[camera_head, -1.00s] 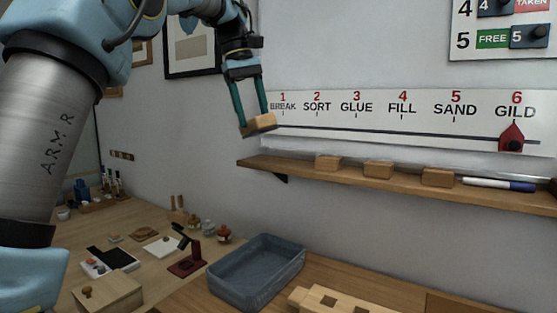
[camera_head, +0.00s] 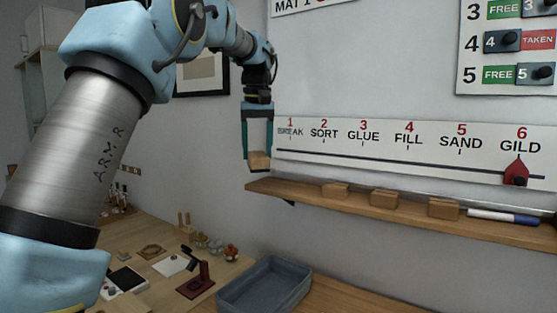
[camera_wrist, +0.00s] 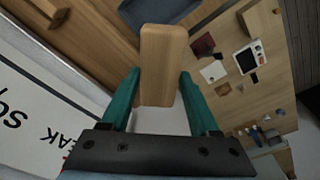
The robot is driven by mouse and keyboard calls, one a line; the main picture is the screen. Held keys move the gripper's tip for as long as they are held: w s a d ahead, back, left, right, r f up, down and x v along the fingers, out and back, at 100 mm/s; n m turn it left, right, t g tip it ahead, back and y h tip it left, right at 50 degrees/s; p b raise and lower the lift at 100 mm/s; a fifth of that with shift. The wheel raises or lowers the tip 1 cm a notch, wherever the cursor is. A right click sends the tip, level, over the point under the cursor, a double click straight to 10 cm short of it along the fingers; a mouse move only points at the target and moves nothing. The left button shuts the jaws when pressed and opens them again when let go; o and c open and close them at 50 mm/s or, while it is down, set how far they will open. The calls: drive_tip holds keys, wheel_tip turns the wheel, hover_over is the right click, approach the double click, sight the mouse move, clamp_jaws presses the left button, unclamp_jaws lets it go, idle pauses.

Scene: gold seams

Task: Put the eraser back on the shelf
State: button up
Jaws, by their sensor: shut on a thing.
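A wooden block-shaped eraser (camera_head: 259,160) is between the teal fingers of my gripper (camera_head: 258,152), which is shut on it. In the wrist view the eraser (camera_wrist: 163,65) sticks out beyond the fingertips. The wooden shelf (camera_head: 400,212) runs along the wall below the numbered strip. My gripper holds the eraser just above the shelf's left end, and I cannot tell the exact gap in depth. Several similar wooden blocks stand on the shelf, such as the left one (camera_head: 335,190), the middle one (camera_head: 384,199) and the right one (camera_head: 443,208).
A blue and white marker (camera_head: 503,217) lies at the shelf's right. The strip (camera_head: 400,150) has a red slider (camera_head: 516,172) at GILD. A blue-grey tray (camera_head: 264,288) stands on the bench below. The shelf's left end looks bare.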

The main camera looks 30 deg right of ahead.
drive_tip(key=shift+w+d+f+p, duration=0.7)
drive_tip(key=shift+d+p, duration=0.25)
drive_tip(key=shift+d, duration=0.35)
drive_tip(key=shift+w+d+f+p, duration=0.7)
drive_tip(key=shift+d+p, duration=0.3)
drive_tip(key=shift+d, duration=0.25)
drive_tip(key=shift+w+d+f+p, duration=0.7)
drive_tip(key=shift+d+p, duration=0.25)
drive_tip(key=shift+d, duration=0.35)
drive_tip(key=shift+w+d+f+p, duration=0.1)
drive_tip(key=shift+d+f+p, duration=0.05)
drive_tip(key=shift+f+p, duration=0.7)
drive_tip(key=shift+w+d+f, duration=0.15)
drive_tip(key=shift+d+f, duration=0.1)
drive_tip(key=shift+f, duration=0.3)
drive_tip(key=o, duration=1.3)
drive_tip(key=shift+f, duration=0.1)
drive_tip(key=r, duration=0.4)
drive_tip(key=r+b, duration=0.1)
drive_tip(key=r, duration=0.3)
drive_tip(key=s+r, duration=0.1)
drive_tip(key=r, duration=0.3)
drive_tip(key=shift+s+a+r, duration=0.1)
drive_tip(key=shift+a, duration=0.1)
